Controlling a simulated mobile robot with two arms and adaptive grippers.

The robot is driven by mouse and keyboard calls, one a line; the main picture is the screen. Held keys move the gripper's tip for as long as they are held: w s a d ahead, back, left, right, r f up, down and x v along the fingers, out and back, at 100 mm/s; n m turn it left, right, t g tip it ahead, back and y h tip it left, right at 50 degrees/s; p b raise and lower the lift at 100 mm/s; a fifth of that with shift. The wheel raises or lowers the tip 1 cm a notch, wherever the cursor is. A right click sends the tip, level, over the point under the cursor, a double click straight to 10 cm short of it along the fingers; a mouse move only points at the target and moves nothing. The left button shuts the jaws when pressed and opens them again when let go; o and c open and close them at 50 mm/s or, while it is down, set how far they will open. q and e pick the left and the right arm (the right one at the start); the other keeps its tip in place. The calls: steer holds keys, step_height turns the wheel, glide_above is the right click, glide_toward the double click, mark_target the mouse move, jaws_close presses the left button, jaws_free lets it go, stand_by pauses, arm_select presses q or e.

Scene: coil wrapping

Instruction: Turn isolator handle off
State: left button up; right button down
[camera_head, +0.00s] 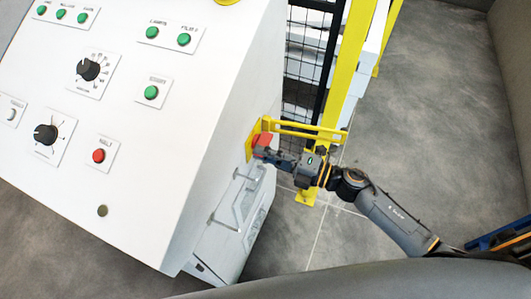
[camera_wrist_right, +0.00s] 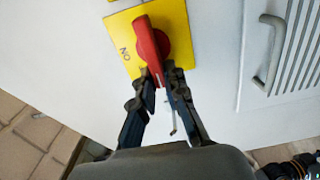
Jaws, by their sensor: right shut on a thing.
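The red isolator handle (camera_wrist_right: 150,46) sits on a yellow plate (camera_wrist_right: 123,28) on the cabinet's side wall. Part of the word "ON" shows on the plate beside it in the right wrist view. My right gripper (camera_wrist_right: 163,78) has its two fingers on either side of the handle's lower end and is shut on it. In the head view, my right gripper (camera_head: 272,148) is at the red handle, which is mostly covered by it, with the yellow plate (camera_head: 255,136) behind. My left gripper is not in view.
The white control cabinet (camera_head: 190,120) carries green buttons, black dials and a red button (camera_head: 99,156). A yellow bar (camera_head: 310,130) runs just above my right gripper, close to a yellow post (camera_head: 349,60) and black mesh fence. A grey cabinet handle (camera_head: 240,203) is below. Floor is clear at right.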

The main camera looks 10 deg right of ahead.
steer(key=shift+f, duration=0.1)
steer(key=c, duration=1.4)
jaws_free()
steer(key=v, duration=1.2)
